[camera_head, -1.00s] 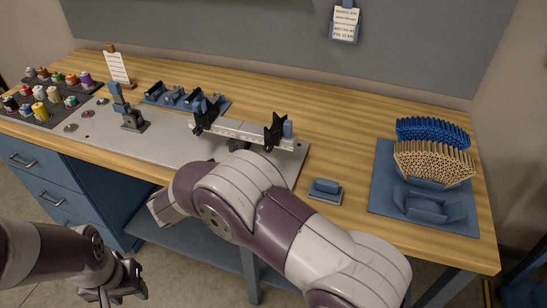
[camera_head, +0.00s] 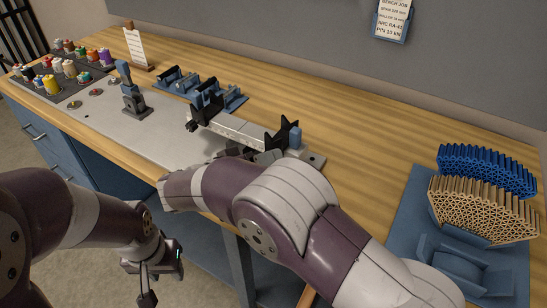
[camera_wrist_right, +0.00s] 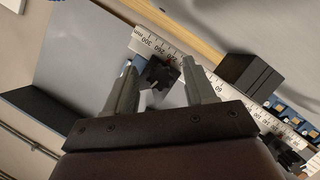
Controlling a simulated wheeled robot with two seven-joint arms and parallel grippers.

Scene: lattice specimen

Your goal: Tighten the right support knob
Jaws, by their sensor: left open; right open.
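The right support knob (camera_head: 282,136), a black star-shaped knob, stands at the right end of the white ruled beam (camera_head: 238,128) in the head view. In the right wrist view a black knob (camera_wrist_right: 160,73) beside the beam's 260–300 marks lies between my fingertips, apparently the same knob. My right gripper (camera_wrist_right: 162,75) is open around it, with gaps visible; contact cannot be told. In the head view its fingers are mostly hidden behind my own arm. The left support (camera_head: 203,108) has another black knob. My left gripper (camera_head: 160,280) is open and empty, low in front of the bench.
Blue holders (camera_head: 180,80) sit behind the beam. A small lever stand (camera_head: 133,98) is on the grey plate (camera_head: 165,132). Colored spools (camera_head: 52,84) are at the far left. A blue tray (camera_head: 405,225) with lattice specimens (camera_head: 480,210) is at the right.

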